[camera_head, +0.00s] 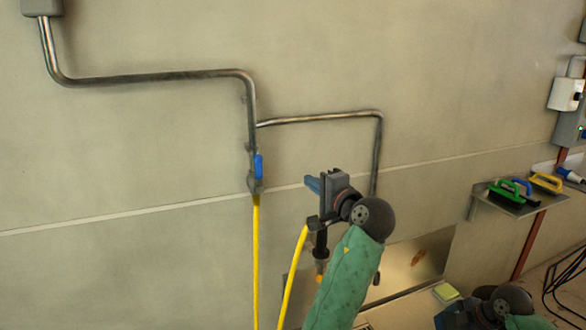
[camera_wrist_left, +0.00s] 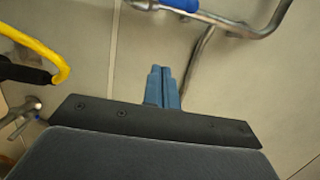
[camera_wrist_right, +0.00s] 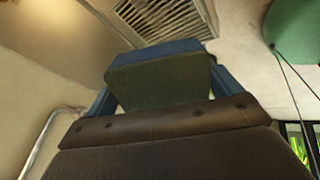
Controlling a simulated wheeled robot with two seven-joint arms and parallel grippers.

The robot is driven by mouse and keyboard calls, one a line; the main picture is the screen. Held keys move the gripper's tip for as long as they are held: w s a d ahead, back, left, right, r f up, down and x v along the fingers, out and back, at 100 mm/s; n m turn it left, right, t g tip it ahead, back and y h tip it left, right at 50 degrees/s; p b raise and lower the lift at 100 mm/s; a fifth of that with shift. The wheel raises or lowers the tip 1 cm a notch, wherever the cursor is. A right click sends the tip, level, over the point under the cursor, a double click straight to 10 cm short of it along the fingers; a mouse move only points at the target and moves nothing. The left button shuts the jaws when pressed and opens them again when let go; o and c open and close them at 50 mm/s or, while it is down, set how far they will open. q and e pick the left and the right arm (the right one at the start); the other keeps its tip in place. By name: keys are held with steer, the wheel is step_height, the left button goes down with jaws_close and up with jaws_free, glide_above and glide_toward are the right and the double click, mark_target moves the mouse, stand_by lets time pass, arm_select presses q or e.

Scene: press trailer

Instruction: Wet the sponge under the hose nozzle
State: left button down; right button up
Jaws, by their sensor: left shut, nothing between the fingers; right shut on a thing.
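My left gripper (camera_head: 313,185) is shut and empty in front of the wall; its blue fingertips are together in the left wrist view (camera_wrist_left: 162,72). The dark hose nozzle (camera_head: 320,245) hangs just below it, with an orange tip pointing down and the yellow hose (camera_head: 292,270) at its left. A blue valve lever (camera_head: 258,165) stands upright on the pipe, left of and apart from that gripper. My right gripper (camera_wrist_right: 158,85) is shut on a dark green block, seemingly the sponge (camera_wrist_right: 160,82).
Metal pipes (camera_head: 160,76) run along the wall. A metal panel (camera_head: 410,262) is behind my left arm. A shelf (camera_head: 510,200) with green, blue and yellow handled tools juts out at right. Black cables (camera_head: 565,280) lie at the lower right.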

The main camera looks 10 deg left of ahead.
mark_target(259, 175)
steer(key=shift+d+r+m, duration=0.2)
steer(key=shift+r+m, duration=0.05)
steer(key=shift+m, duration=0.45)
steer(key=shift+w+d+r+t, duration=0.1)
steer(key=shift+r+t, duration=0.1)
steer(key=shift+t, duration=0.1)
step_height(259, 175, up, 3)
steer(key=p, duration=0.3)
steer(key=shift+f, duration=0.1)
steer(key=shift+r+p, duration=0.65)
steer(key=shift+p, duration=0.1)
steer(key=shift+r, duration=0.1)
arm_select(q)
steer(key=w+a+r, duration=0.1)
steer(key=w+a, duration=0.2)
steer(key=a, duration=0.8)
steer(key=shift+w+r+g+y, duration=0.2)
steer(key=shift+w+g+y, duration=0.1)
steer(key=shift+w+y, duration=0.1)
steer(key=shift+a, duration=0.1)
steer(key=shift+a, duration=0.15)
arm_select(e)
steer(key=shift+d, duration=0.1)
